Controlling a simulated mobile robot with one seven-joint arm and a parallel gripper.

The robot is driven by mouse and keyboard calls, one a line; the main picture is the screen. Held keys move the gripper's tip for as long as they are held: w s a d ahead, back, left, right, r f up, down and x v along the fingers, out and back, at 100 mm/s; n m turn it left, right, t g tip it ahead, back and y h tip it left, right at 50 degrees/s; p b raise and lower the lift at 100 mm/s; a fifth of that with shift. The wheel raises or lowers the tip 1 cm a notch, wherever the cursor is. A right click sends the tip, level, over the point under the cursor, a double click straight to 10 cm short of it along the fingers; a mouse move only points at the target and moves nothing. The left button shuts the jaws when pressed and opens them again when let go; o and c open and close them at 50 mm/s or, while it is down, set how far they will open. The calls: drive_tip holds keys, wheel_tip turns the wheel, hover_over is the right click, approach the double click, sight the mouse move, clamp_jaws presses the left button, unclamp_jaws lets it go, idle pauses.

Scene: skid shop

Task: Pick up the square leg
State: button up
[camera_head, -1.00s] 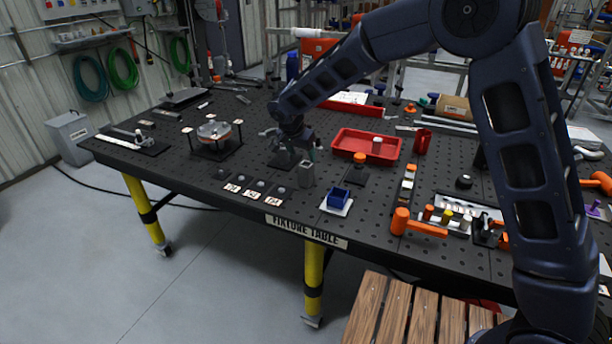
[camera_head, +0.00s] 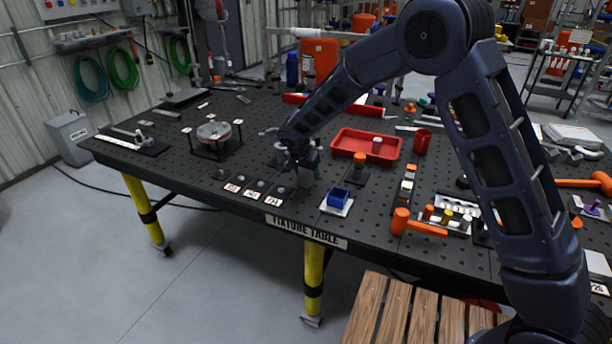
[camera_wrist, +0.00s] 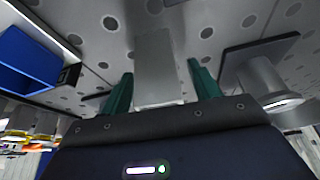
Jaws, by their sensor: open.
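The square leg (camera_wrist: 156,62) is a plain grey block. In the wrist view it stands between the two green fingers of my gripper (camera_wrist: 160,76), with a gap on either side. In the head view my gripper (camera_head: 302,162) is over the square leg (camera_head: 306,178) near the table's front edge and hides most of it. The gripper is open. Whether a finger touches the leg I cannot tell.
On the fixture table (camera_head: 250,185), a blue bin (camera_head: 340,198) stands to the right of the leg and small labelled cards (camera_head: 252,195) lie to its left. A red tray (camera_head: 366,146) is behind. In the wrist view a grey round post (camera_wrist: 262,80) stands at the right.

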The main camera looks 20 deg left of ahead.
drive_tip(key=shift+w+f, duration=0.15)
drive_tip(key=shift+f, duration=0.25)
drive_tip(key=c, duration=1.1)
drive_tip(key=shift+r, duration=0.1)
drive_tip(key=shift+c, duration=0.2)
